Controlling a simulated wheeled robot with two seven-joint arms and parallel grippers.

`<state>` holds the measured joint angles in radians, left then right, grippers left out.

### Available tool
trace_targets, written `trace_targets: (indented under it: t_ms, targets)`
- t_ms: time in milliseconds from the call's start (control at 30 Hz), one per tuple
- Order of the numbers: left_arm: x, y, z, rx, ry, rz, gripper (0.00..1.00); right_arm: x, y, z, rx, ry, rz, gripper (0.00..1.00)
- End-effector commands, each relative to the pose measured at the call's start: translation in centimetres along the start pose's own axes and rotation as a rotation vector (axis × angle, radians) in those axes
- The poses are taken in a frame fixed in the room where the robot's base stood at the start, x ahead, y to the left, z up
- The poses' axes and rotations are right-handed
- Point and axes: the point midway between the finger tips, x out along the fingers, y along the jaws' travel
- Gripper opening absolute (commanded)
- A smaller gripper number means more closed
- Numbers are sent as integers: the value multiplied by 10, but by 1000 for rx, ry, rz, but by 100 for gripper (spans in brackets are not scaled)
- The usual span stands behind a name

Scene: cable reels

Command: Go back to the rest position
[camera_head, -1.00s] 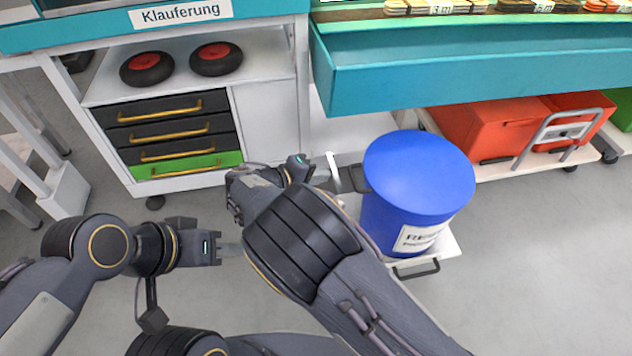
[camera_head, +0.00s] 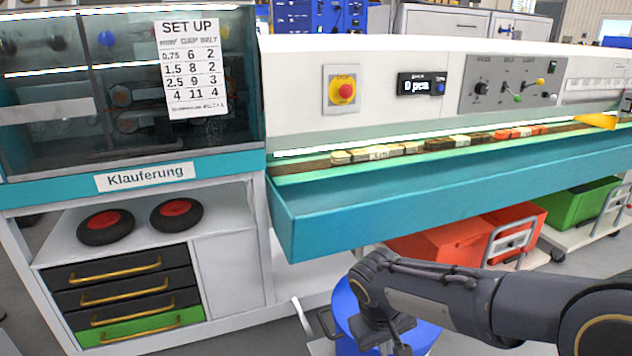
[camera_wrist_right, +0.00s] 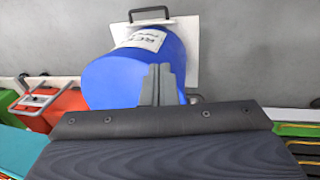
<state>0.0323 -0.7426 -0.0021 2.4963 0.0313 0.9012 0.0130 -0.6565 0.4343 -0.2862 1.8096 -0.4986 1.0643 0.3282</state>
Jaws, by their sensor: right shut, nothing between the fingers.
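My right arm comes in from the right in the head view. Its hand (camera_head: 398,343) is over the blue bin (camera_head: 345,305) and hides part of it. In the right wrist view the two grey fingers (camera_wrist_right: 163,84) are together with nothing between them. They show in front of the blue bin (camera_wrist_right: 115,80), which has a white label. My left arm and gripper are out of the head view.
A workbench with a teal trough (camera_head: 420,195) runs across behind my right arm. A cabinet with drawers (camera_head: 130,290) stands at left. Red crates (camera_head: 440,243) and a green crate (camera_head: 580,205) sit low at right.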

Motion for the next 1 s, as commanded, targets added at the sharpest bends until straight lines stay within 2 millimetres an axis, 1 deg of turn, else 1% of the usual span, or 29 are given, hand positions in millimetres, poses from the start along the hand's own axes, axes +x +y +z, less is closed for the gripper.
trace_targets:
  t_ms: [33,100,167,200,300,400,500,600,700,867,900,1000]
  targets:
    - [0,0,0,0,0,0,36,-8,15,21,57,14,-77,0]
    - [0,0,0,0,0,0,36,-17,27,48,118,39,-174,0]
    - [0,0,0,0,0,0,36,-25,35,72,170,68,-248,0]
    - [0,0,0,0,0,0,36,-30,38,87,204,91,-292,0]
    - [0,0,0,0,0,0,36,-41,43,123,284,159,-380,0]
    - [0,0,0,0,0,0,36,-48,41,150,348,223,-434,0]
    - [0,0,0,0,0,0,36,-52,38,170,397,276,-464,0]
    - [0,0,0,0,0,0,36,-54,33,186,439,325,-480,0]
    - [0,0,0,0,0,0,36,-54,28,198,475,369,-488,0]
    - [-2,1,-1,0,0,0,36,-54,20,214,531,434,-487,0]
    - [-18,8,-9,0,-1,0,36,-74,25,210,523,426,-491,0]
    - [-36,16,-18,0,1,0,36,-95,30,209,521,424,-491,0]
